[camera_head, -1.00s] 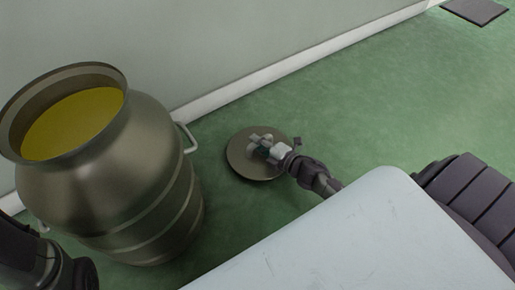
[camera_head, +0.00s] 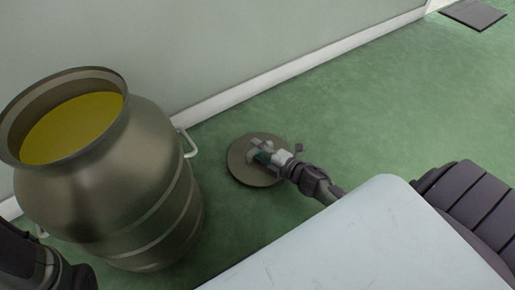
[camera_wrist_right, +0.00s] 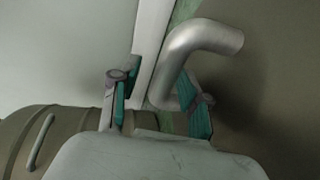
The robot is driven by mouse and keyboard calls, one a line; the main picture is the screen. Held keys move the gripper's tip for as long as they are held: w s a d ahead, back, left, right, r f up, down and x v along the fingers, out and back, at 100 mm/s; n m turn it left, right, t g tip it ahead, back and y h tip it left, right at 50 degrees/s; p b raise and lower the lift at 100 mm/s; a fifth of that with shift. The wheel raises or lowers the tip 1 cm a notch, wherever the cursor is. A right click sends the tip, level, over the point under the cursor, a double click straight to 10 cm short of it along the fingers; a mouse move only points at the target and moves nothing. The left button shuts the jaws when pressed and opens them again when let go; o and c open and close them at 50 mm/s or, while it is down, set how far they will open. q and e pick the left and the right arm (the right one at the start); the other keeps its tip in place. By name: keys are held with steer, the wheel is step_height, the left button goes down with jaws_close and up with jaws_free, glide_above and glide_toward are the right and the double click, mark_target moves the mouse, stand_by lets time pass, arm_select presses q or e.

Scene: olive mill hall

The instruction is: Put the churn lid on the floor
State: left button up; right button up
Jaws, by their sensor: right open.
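The churn lid (camera_head: 240,170) is a round, flat, brownish metal disc, lying flat on the green floor as far as I can tell, just right of the churn (camera_head: 150,215). Its silvery bent handle (camera_wrist_right: 190,45) shows in the right wrist view, with the lid's dark face behind it. My right gripper (camera_head: 259,156) is over the lid's middle. Its jaws (camera_wrist_right: 160,98) are open, with the handle bar between or very near the fingers; contact cannot be told. The churn is open, with yellow-green liquid inside. My left gripper is not visible; only dark arm parts show at lower left.
The pale wall (camera_head: 230,50) with a white skirting (camera_head: 240,97) runs behind the churn and lid. The churn's side handle (camera_head: 188,143) sticks out towards the lid. Green floor (camera_head: 390,110) to the right is clear up to a dark floor plate (camera_head: 473,14).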

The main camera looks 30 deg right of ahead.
steer(key=p+v, duration=0.5)
steer(key=v, duration=0.6)
steer(key=shift+w, duration=0.1)
steer(key=shift+s+d, duration=0.1)
steer(key=shift+s, duration=0.25)
